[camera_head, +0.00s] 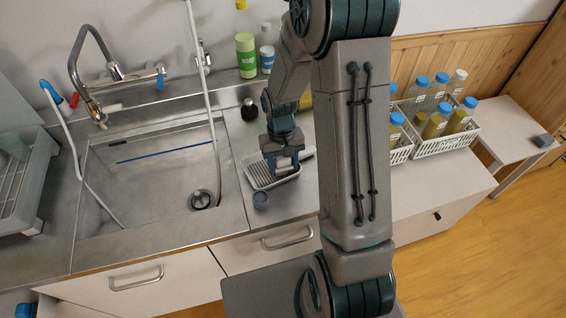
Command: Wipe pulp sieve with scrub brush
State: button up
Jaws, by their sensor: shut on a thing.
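My gripper (284,168) points down over the counter right of the sink. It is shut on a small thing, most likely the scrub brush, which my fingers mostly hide. Beneath and beside it lies a shallow pale tray (256,176) with a ribbed floor. I cannot tell for sure whether this is the pulp sieve.
The steel sink (150,180) is empty, with a hose hanging into it. A dark round-topped bottle (249,110) stands behind the tray. Green-labelled (245,55) and blue-labelled (267,52) bottles stand at the back. White crates of bottles (450,140) are at right; a dish rack (22,185) is at left.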

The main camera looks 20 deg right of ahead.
aim_at(263, 180)
dwell(0.4)
jog(key=shift+w+d+f, duration=0.1)
jog(key=shift+d, duration=2.9)
jog(key=shift+f, duration=0.3)
jog(key=shift+a, duration=0.1)
jog(key=shift+a+b, duration=0.55)
jog(key=shift+a, duration=2.35)
jog(key=shift+s+a+b, duration=0.15)
jog(key=shift+a+b, duration=0.05)
jog(key=shift+a, duration=1.3)
jog(key=shift+s+a+b, duration=0.1)
jog(key=shift+a+b, duration=0.05)
jog(key=shift+a, duration=1.3)
